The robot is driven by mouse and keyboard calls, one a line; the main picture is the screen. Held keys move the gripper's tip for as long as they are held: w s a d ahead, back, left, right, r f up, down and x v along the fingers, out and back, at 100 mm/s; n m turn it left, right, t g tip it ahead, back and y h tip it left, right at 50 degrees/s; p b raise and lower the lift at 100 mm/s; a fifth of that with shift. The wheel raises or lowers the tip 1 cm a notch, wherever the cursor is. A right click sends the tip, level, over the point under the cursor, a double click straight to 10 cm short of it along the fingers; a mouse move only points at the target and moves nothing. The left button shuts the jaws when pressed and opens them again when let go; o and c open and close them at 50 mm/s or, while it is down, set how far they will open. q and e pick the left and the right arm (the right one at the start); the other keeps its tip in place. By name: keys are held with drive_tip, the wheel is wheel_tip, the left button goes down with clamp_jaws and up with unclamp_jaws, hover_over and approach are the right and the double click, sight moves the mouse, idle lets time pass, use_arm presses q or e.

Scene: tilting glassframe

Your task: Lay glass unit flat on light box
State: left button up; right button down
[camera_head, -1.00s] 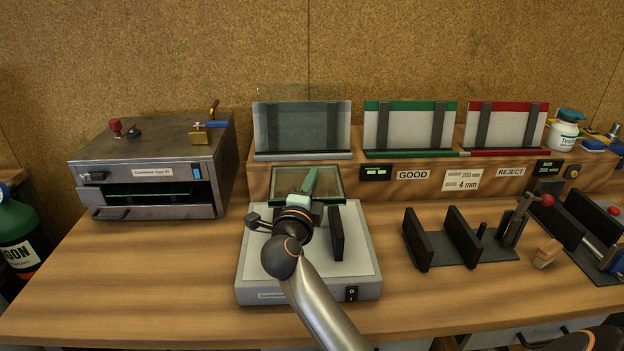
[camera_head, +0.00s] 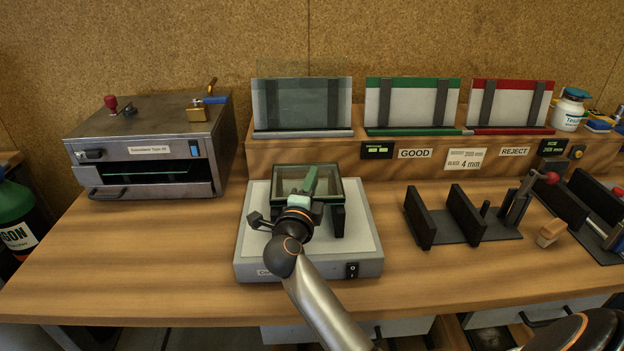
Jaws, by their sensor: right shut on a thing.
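The glass unit (camera_head: 328,187), a clear pane with a dark edge, is held over the back part of the light box. My right gripper (camera_head: 310,183) is shut on it, with its arm coming in from the lower right. The unit looks tilted, and I cannot tell whether its lower edge touches the box. The light box (camera_head: 358,240) is a grey case with a pale top and a switch at its front right. The gripper and wrist hide part of the glass and the panel. My left gripper is not in view.
Behind stands a wooden ledge with a left rack (camera_head: 302,105) holding glass, a green GOOD rack (camera_head: 413,103) and a red REJECT rack (camera_head: 509,103). A metal oven (camera_head: 150,150) is at left. A black slotted stand (camera_head: 460,220) is at right. Bare bench lies in front.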

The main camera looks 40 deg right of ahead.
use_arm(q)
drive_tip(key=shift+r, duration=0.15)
use_arm(e)
drive_tip(key=shift+f, duration=0.15)
idle(0.5)
drive_tip(key=c, duration=0.6)
unclamp_jaws()
drive_tip(key=shift+c, duration=0.2)
drive_tip(key=shift+f, duration=0.2)
